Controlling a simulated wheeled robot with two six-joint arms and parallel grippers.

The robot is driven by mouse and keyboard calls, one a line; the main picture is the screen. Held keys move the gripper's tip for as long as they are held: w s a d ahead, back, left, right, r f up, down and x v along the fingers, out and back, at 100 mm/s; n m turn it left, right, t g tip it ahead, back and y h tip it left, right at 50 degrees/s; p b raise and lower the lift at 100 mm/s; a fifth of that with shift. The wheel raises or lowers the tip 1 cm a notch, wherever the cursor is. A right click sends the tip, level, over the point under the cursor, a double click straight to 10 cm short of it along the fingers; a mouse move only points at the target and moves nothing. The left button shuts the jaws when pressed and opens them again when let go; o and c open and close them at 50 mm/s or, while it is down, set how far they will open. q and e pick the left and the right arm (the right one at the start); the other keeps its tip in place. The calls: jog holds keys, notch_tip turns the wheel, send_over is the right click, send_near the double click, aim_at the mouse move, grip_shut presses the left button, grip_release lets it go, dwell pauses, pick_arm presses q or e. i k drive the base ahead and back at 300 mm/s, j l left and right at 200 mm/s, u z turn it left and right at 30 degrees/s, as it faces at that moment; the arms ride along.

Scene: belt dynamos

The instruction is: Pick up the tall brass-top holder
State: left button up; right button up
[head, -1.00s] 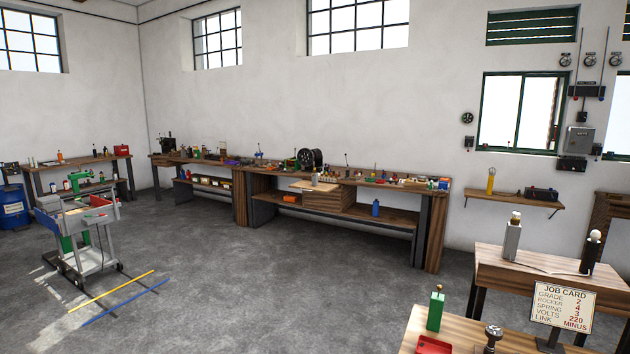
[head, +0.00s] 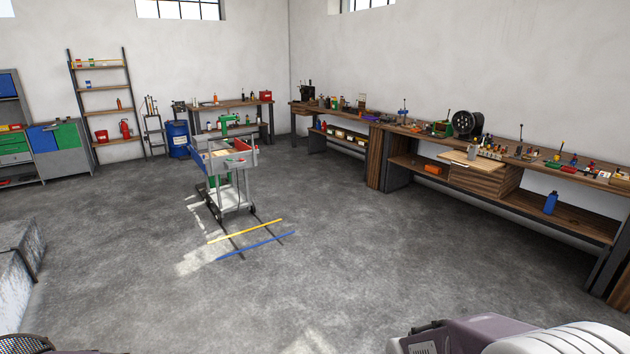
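No tall brass-top holder can be made out in the head view now. The near tables at the right, where upright holders stood in the earlier frame, are outside the picture. Part of my own arm, purple-grey and white, shows at the bottom right edge, and a small dark part of me shows at the bottom left. Neither of my grippers is visible.
A wheeled grey cart (head: 232,160) stands on open floor, with a yellow strip (head: 246,231) and a blue strip (head: 256,246) before it. A long workbench (head: 560,170) runs along the right wall. A blue drum (head: 178,139) stands at the back left.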

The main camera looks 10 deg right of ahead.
aim_at(472, 152)
jog(key=i+z, duration=0.3)
jog(key=i, duration=0.25)
jog(key=i+j+z, duration=0.1)
jog(key=i+z, duration=0.2)
jog(key=i, duration=0.25)
jog(key=i+j+z, duration=0.3)
jog(key=i, duration=0.25)
jog(key=i+l+z, duration=0.4)
jog(key=i, duration=0.4)
jog(key=i+l+z, duration=0.1)
jog(key=i+z, duration=0.25)
jog(key=i, duration=0.45)
jog(key=i+j+z, duration=0.15)
jog(key=i+z, duration=0.25)
jog(key=i, duration=0.4)
jog(key=i+u, duration=0.35)
jog(key=i, duration=0.15)
jog(key=i+l+u, duration=0.3)
jog(key=i, duration=0.2)
jog(key=i+l+u, duration=0.35)
jog(key=i, duration=0.15)
jog(key=j, duration=0.1)
